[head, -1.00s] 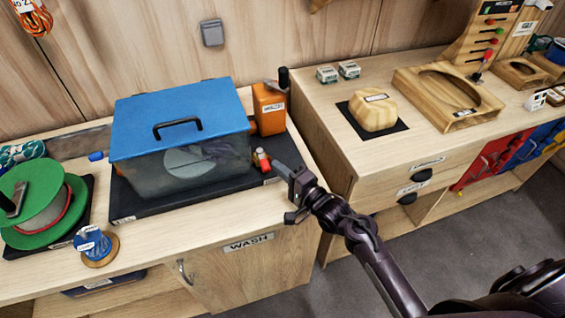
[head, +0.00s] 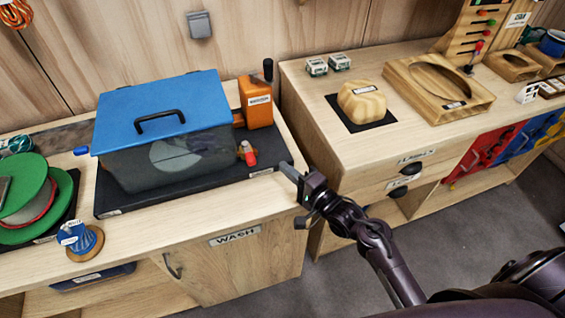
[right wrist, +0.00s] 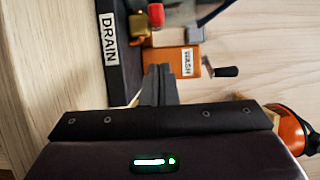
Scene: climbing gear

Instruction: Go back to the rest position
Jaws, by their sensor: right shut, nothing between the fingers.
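My right gripper (head: 291,172) is shut and empty. It is in front of the right front corner of the wash counter, just right of the black mat, apart from the things there. In the right wrist view its closed fingers (right wrist: 160,84) point toward the orange box (right wrist: 170,57) with the WASH label. My left gripper is not in view.
The wash counter holds a lidded blue tub (head: 160,115), the orange box (head: 256,103), a small red-capped valve (head: 246,153) and a green spool (head: 25,200). The neighbouring bench holds a wooden hold (head: 361,102) and a wooden tray (head: 470,105). Grey floor (head: 440,225) is clear.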

